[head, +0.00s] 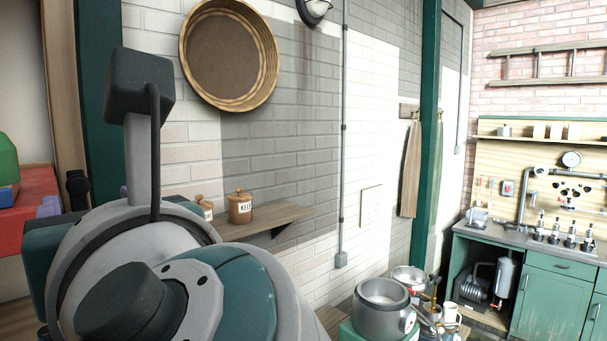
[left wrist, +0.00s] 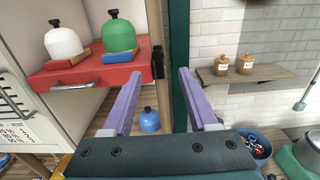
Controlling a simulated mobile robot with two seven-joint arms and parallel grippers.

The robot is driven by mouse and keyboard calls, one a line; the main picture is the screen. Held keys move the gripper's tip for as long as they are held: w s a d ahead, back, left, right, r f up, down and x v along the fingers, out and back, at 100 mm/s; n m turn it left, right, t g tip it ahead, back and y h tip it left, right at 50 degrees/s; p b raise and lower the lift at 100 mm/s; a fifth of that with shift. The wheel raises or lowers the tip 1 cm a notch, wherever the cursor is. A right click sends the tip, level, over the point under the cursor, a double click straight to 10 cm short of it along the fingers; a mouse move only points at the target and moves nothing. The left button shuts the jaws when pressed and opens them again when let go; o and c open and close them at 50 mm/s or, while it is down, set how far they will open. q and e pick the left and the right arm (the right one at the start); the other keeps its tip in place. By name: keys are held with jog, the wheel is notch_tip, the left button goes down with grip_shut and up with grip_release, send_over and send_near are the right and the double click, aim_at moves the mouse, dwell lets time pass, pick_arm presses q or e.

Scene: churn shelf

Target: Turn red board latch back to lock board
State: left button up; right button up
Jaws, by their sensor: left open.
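The red board (head: 30,195) is at the left edge of the head view and shows as a red shelf in the left wrist view (left wrist: 100,72). A small black latch (head: 77,190) is at its right end, beside the green post; it also shows in the left wrist view (left wrist: 158,62). My left gripper (left wrist: 161,73) is open, its purple fingertips on either side of the latch in that view. Whether they touch it, I cannot tell. In the head view my arm hides most of this gripper. My right gripper is not in view.
A white bell-shaped thing (left wrist: 62,41) and a green one (left wrist: 118,34) stand on the board. A blue one (left wrist: 149,120) is lower down. A green post (left wrist: 179,60) rises just right of the latch. A wooden shelf (head: 265,218) with jars is further right.

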aim_at(78, 187)
pick_arm(q)
jog(key=p+x, duration=0.5)
jog(key=x, duration=0.3)
jog(key=shift+a+r, duration=0.15)
jog(key=shift+a, duration=0.2)
jog(key=shift+w+a+f, duration=0.2)
jog(key=shift+w+a, duration=0.05)
jog(key=shift+a, duration=0.1)
grip_shut()
